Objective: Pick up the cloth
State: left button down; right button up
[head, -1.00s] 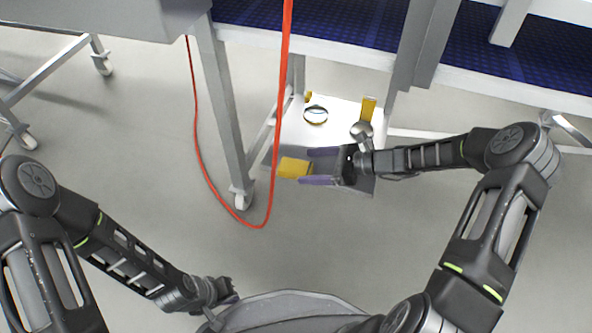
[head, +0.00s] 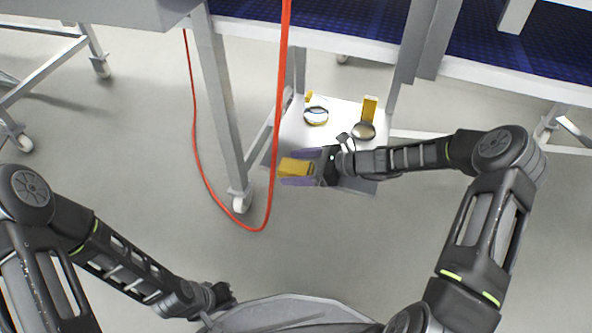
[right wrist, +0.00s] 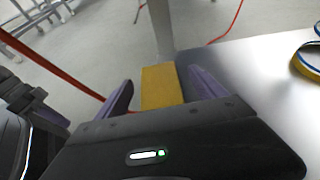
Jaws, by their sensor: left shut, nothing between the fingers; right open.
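The cloth (head: 294,167) is a flat yellow rectangle at the front left edge of a low white shelf (head: 345,107). My right gripper (head: 298,168) is open, with its purple fingers on either side of the cloth. In the right wrist view the cloth (right wrist: 161,86) lies between the two spread fingers (right wrist: 160,92), with a visible gap to at least the right finger. My left gripper (head: 224,295) is shut and empty, low in the head view near my body, far from the cloth.
Two round shiny objects (head: 316,115) (head: 364,131) and an upright yellow block (head: 369,108) are on the shelf behind my right gripper. A red cable (head: 279,110) hangs just left of the cloth. A grey table leg (head: 222,110) stands further left. Open floor lies in front.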

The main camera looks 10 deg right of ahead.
jog(key=shift+c, duration=0.6)
jog(key=c, duration=1.3)
